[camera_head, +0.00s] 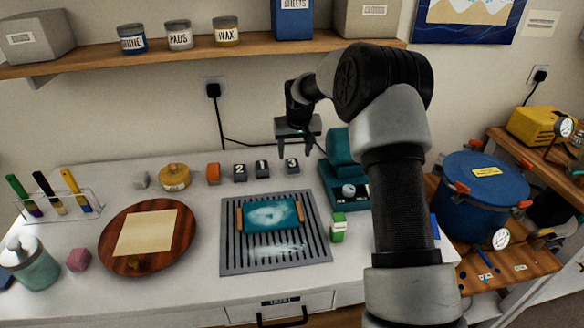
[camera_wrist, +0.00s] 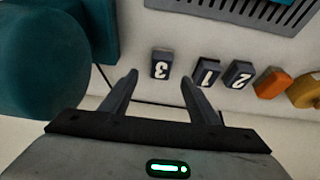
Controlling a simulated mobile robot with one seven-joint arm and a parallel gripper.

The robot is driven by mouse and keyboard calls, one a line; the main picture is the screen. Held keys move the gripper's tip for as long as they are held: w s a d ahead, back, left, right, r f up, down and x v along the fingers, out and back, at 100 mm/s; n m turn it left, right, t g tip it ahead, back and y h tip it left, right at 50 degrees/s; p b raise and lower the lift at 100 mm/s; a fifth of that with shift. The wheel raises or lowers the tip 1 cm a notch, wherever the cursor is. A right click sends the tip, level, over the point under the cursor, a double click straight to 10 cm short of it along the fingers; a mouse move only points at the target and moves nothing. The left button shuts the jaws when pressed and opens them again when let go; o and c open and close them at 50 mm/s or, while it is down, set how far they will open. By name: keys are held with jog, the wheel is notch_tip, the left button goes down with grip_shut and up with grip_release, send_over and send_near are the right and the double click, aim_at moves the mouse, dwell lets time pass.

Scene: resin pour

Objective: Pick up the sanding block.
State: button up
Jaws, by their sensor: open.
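No block carries a readable sanding label, so I cannot tell for certain which one is the sanding block. A small orange block (camera_head: 213,173) stands at the back of the bench and also shows in the wrist view (camera_wrist: 272,82). Beside it are dark blocks numbered 2 (camera_head: 240,172), 1 (camera_head: 262,170) and 3 (camera_head: 291,165). My gripper (camera_head: 297,148) is open and empty above the back of the bench. In the wrist view, block 3 (camera_wrist: 161,63) appears between the fingertips (camera_wrist: 159,77), apart from them.
A slatted grey rack (camera_head: 230,262) bears a teal piece with wooden ends (camera_head: 268,214). A teal device (camera_head: 340,150) stands right of block 3, near my gripper. A round wooden board (camera_head: 182,245) lies left. A shelf (camera_head: 100,63) with jars runs above.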

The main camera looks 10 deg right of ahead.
aim_at(292, 164)
jog(key=shift+x, duration=3.4)
jog(key=shift+a, duration=0.1)
jog(key=c, duration=1.1)
notch_tip(292, 164, up, 10)
jog(key=shift+c, duration=0.2)
jog(key=o, duration=0.5)
jog(key=shift+s, duration=0.1)
jog(key=c, duration=0.4)
